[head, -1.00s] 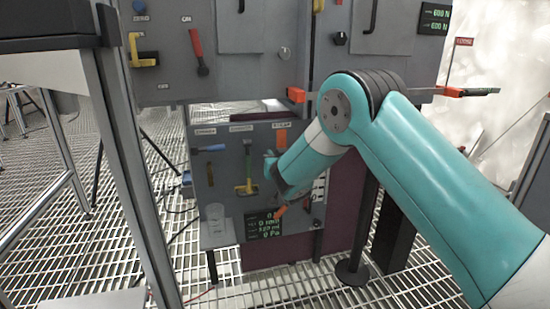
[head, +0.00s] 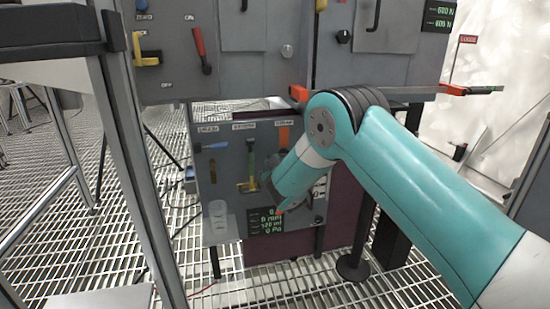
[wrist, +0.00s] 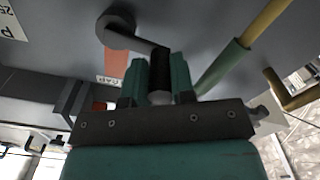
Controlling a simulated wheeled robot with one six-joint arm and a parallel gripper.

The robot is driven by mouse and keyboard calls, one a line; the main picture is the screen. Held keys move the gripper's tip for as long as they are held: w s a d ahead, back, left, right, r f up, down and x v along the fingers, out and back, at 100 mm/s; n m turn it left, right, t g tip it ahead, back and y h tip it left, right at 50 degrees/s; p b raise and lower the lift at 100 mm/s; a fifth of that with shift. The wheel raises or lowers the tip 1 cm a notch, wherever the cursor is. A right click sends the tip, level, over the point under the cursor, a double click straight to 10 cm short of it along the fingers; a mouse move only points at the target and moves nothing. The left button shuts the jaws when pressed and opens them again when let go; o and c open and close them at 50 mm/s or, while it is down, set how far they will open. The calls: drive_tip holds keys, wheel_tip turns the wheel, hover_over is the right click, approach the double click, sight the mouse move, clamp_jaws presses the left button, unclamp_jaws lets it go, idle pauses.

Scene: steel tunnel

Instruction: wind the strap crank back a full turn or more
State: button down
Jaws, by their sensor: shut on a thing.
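The strap crank fills the top of the wrist view, with a round grey hub (wrist: 116,27), a short grey arm and a dark handle (wrist: 160,64). My gripper (wrist: 158,72) is shut with its green fingers on either side of that handle. In the head view my teal forearm reaches to the lower grey panel (head: 228,170) and hides the crank and my fingers.
A grey post (head: 128,150) rises at left.

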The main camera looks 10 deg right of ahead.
drive_tip(key=shift+d+f+n+p, duration=0.25)
drive_tip(key=shift+f+n+p, duration=0.55)
drive_tip(key=shift+n, duration=1.05)
drive_tip(key=shift+d+f+n+p, duration=0.3)
drive_tip(key=shift+f+n+p, duration=0.55)
drive_tip(key=shift+n, duration=0.95)
drive_tip(key=shift+d+f+n+p, duration=0.25)
drive_tip(key=shift+f+n+p, duration=0.25)
drive_tip(key=shift+n+p, duration=0.95)
drive_tip(key=shift+n+b, duration=0.4)
drive_tip(key=shift+n, duration=0.1)
drive_tip(key=c, duration=1)
unclamp_jaws()
drive_tip(key=shift+o, duration=0.2)
drive_tip(key=shift+s, duration=0.15)
